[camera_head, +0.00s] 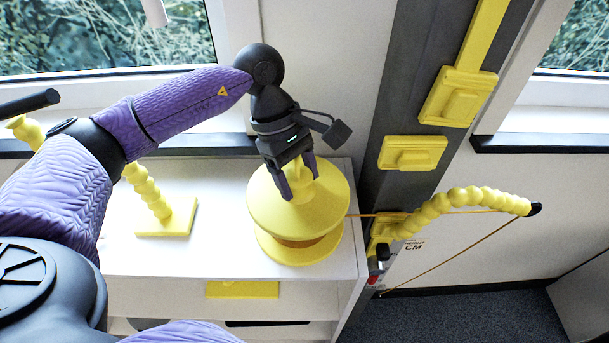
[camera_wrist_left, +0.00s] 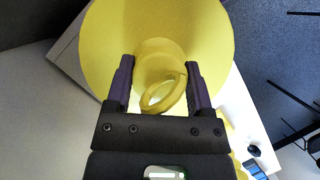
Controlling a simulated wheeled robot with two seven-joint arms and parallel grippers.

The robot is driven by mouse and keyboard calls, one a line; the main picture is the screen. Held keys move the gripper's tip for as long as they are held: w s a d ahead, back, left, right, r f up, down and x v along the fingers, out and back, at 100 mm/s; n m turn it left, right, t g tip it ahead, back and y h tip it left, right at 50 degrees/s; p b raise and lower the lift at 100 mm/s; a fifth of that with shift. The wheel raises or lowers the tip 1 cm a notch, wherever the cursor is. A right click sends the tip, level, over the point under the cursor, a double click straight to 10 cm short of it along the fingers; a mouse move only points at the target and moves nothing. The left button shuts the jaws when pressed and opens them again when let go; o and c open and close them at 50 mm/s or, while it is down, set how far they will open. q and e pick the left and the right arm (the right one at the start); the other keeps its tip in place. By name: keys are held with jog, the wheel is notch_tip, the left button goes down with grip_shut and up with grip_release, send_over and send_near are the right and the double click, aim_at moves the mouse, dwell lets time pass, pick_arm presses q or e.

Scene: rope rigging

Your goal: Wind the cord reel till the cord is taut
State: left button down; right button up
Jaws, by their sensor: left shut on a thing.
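The yellow cord reel (camera_head: 318,222) stands on the white cabinet top in the head view, with wound orange cord just visible between its flanges. My left gripper (camera_head: 299,190) comes down on it from above and is shut on the reel's knob at the top centre. In the left wrist view the fingers (camera_wrist_left: 160,88) stand on either side of the yellow knob (camera_wrist_left: 162,92), over the round top flange (camera_wrist_left: 110,40). The orange cord (camera_head: 455,263) runs right from the reel to a beaded yellow arm (camera_head: 465,199), and a straight length slopes down from its tip. My right gripper is not in view.
A dark grey post (camera_head: 415,70) with yellow brackets (camera_head: 412,153) rises right of the reel. Another beaded yellow arm on a square base (camera_head: 168,217) stands left on the white cabinet (camera_head: 225,257). A yellow block (camera_head: 243,290) lies on the shelf below.

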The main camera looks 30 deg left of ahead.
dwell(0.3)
pick_arm(q)
grip_release()
jog(key=shift+r, duration=0.1)
jog(key=b+v, duration=0.1)
jog(key=v, duration=0.9)
